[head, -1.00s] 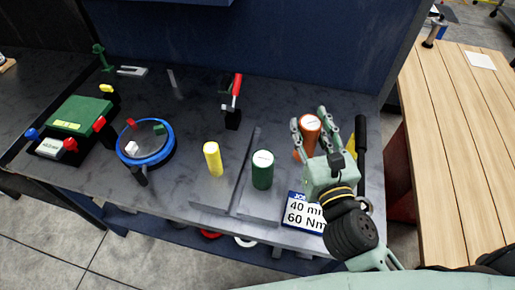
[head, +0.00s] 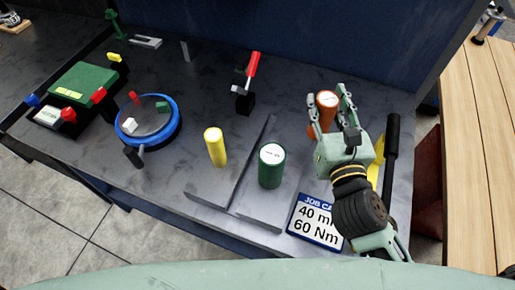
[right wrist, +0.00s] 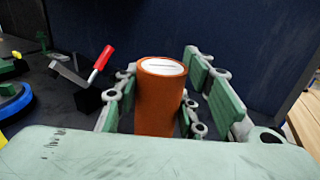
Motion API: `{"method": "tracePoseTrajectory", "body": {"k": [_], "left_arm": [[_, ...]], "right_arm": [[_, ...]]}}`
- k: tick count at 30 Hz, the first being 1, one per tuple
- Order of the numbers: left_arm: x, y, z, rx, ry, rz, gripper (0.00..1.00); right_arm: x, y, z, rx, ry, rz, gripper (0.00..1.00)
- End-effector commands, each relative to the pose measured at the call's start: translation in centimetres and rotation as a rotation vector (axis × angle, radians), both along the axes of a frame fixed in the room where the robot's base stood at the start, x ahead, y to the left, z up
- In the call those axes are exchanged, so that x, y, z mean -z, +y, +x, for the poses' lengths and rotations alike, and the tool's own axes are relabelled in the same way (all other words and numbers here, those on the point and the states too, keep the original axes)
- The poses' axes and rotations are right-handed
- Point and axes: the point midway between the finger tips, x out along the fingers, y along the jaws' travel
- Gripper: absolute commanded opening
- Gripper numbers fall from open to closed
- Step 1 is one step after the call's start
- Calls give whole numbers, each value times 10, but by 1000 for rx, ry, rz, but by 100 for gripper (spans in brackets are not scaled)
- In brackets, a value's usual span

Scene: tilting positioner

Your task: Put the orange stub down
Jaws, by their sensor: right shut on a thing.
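The orange stub (head: 323,117) is a cylinder with a white top label. It stands upright between the fingers of my right gripper (head: 326,95), at the right of the dark bench. In the right wrist view the stub (right wrist: 159,105) shows between the two green-padded fingers, and its lower end is hidden behind the gripper's body. My right gripper is shut on it. I cannot tell whether its base touches the bench. My left gripper is not in view.
A green cylinder (head: 271,170) and a yellow cylinder (head: 215,147) stand to the left by a low divider. A job card (head: 316,220) lies at the front edge. A black-handled tool (head: 391,145) lies right of my gripper. A blue ring fixture (head: 150,142) is farther left.

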Motion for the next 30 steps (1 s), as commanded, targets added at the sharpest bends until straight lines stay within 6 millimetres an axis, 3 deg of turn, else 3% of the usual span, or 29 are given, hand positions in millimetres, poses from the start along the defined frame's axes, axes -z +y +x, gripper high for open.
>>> {"method": "tracePoseTrajectory", "body": {"k": [6,11,18,30], "left_arm": [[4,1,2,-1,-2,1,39],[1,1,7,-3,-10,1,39],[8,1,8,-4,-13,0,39],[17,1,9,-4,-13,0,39]], "right_arm": [[-20,41,25,-93,-9,-7,0],[-25,57,31,-130,-3,-19,0],[17,59,32,-133,4,-20,0],[62,59,32,-133,1,-20,0]]}}
